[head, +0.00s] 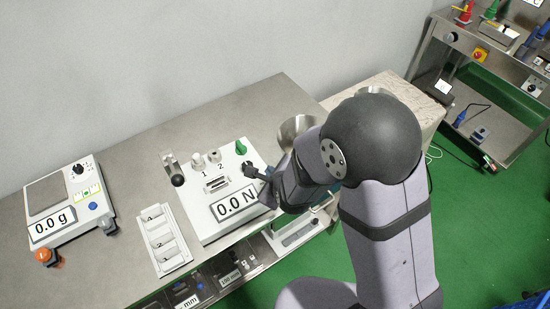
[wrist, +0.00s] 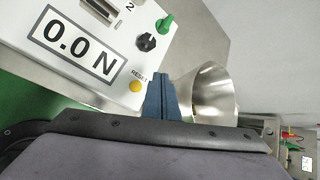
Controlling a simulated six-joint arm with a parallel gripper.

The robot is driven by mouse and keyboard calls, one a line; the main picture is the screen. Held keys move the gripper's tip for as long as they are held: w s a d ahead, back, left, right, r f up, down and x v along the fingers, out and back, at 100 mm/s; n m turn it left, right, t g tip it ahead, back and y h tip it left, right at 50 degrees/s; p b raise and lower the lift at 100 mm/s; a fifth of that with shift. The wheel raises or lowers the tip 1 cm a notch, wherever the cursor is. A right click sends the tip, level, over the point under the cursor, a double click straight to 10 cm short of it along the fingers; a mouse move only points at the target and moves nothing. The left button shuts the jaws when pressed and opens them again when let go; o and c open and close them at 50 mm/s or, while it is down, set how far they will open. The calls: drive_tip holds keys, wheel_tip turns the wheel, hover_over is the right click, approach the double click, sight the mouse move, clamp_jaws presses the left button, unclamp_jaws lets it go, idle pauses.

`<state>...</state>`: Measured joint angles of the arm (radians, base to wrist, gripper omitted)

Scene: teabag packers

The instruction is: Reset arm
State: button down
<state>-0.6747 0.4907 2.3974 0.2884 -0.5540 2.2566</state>
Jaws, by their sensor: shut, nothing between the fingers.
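My gripper (wrist: 160,77) shows in the wrist view as two blue fingers pressed together, with nothing between them. The fingertips appear beside the yellow RESET button (wrist: 135,87) of the force tester; I cannot tell if they touch anything. In the head view my gripper (head: 264,183) is above the right side of the white force tester (head: 207,225), partly hidden by my own wrist. The tester's display (head: 238,201) reads 0.0 N. A green knob (wrist: 165,23) and a black knob (wrist: 146,42) sit on its panel.
A metal bowl or funnel (wrist: 213,97) stands close right of my fingers. On the steel bench (head: 118,258) are a white compartment tray (head: 151,216) and a scale (head: 69,205) reading 0.0 g. A second bench (head: 457,41) with tools stands at the back right.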

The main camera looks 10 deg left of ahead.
drive_tip(key=s+f+n, duration=0.1)
drive_tip(key=n, duration=0.1)
drive_tip(key=s+f+n+g, duration=0.1)
drive_tip(key=n, duration=0.2)
drive_tip(key=s+d+f+n+g, duration=0.1)
drive_tip(key=n, duration=0.1)
drive_tip(key=shift+s+n+h, duration=0.15)
drive_tip(key=shift+n+h, duration=0.15)
drive_tip(key=shift+h, duration=0.1)
drive_tip(key=s+d+f+n+g+h, duration=0.1)
drive_tip(key=s+d+n+g+h, duration=0.1)
drive_tip(key=s+d+n+g, duration=0.5)
drive_tip(key=s+d+f+n+g+h, duration=0.15)
drive_tip(key=s+d+n, duration=0.25)
drive_tip(key=s+n, duration=0.7)
drive_tip(key=w+d+r+m+t, duration=0.2)
drive_tip(key=w+d+r+m, duration=0.2)
drive_tip(key=d+r, duration=0.7)
drive_tip(key=w+d, duration=0.1)
drive_tip(key=d, duration=0.1)
drive_tip(key=shift+w+d, duration=0.15)
drive_tip(key=shift+d, duration=0.2)
